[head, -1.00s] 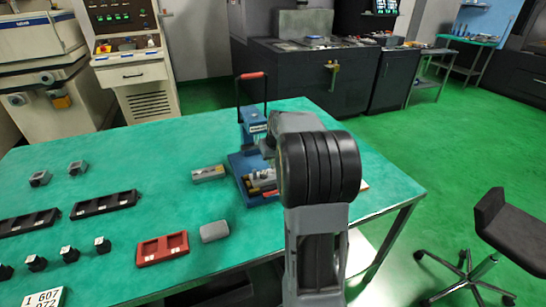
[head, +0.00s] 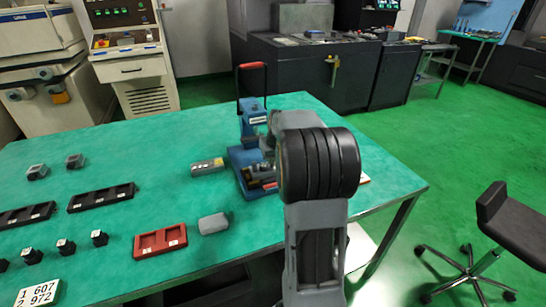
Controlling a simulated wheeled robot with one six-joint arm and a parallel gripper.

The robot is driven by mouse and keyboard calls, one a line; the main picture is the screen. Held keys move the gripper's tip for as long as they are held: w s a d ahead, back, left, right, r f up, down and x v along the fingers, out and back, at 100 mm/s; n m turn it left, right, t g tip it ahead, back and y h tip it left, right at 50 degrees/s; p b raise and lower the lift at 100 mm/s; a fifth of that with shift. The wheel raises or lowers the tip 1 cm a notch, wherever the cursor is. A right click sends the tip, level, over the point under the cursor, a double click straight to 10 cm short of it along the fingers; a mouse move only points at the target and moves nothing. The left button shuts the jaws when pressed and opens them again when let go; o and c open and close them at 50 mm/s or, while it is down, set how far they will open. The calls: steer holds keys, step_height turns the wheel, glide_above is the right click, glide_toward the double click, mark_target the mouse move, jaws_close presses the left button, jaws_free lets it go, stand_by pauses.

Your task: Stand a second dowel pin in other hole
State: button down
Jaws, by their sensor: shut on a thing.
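The blue arbor press (head: 252,122) with a red-tipped lever stands near the far side of the green table. Its blue base (head: 238,158) is partly covered by my arm. My gripper (head: 262,173) shows only in part, low over the press base and left of my thick dark arm joint. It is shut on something. The dowel pin in it is too small or too hidden to make out. I cannot see the holes or a first pin. A grey and yellow block (head: 207,166) lies just left of the base.
A red tray (head: 160,243) and a grey rounded block (head: 213,223) lie nearer. Black trays (head: 101,197), small dark blocks (head: 66,246) and a number card (head: 38,294) are at left. The table's middle is clear. A stool (head: 490,225) stands right.

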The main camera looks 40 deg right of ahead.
steer(key=shift+f, duration=0.15)
steer(key=c, duration=1)
jaws_free()
steer(key=p+v, duration=0.1)
steer(key=v, duration=1.3)
steer(key=shift+d+f, duration=0.1)
